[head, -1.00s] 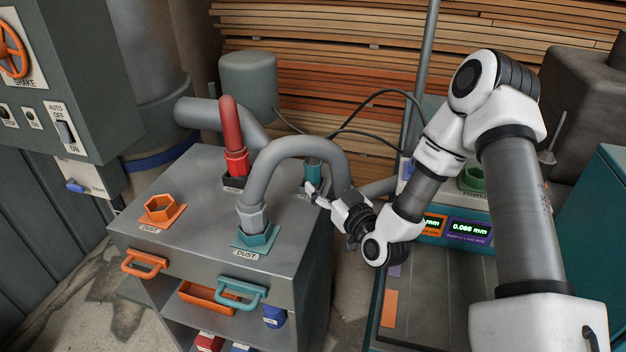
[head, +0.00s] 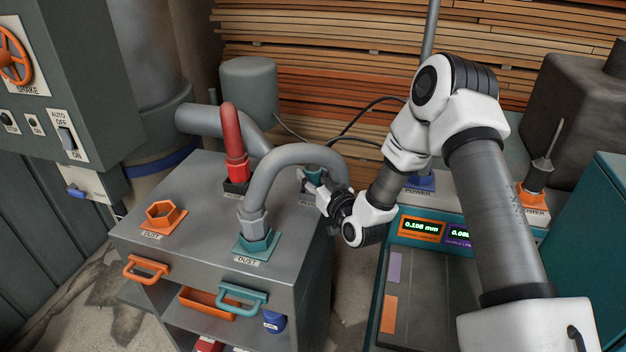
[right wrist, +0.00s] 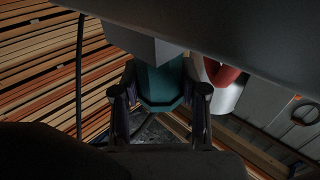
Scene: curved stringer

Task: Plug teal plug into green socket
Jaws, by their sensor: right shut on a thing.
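The teal plug (head: 314,173) stands at the back right of the grey cabinet top, partly hidden behind a grey hose and my right gripper (head: 312,187). In the right wrist view the plug (right wrist: 162,82) is between my two fingers (right wrist: 160,97), and the gripper is shut on it. I cannot tell whether its foot is clear of the holder under it. The green socket does not show now; my right arm covers part of the machine's back ledge, where power sockets are. My left gripper is not in view.
The thick grey hose (head: 300,155) arches close beside the gripper from the teal dust port (head: 256,243). A red plug (head: 234,140) stands to its left. Blue (head: 420,183) and orange (head: 533,196) power sockets sit on the machine. A dark cable (head: 365,117) loops behind.

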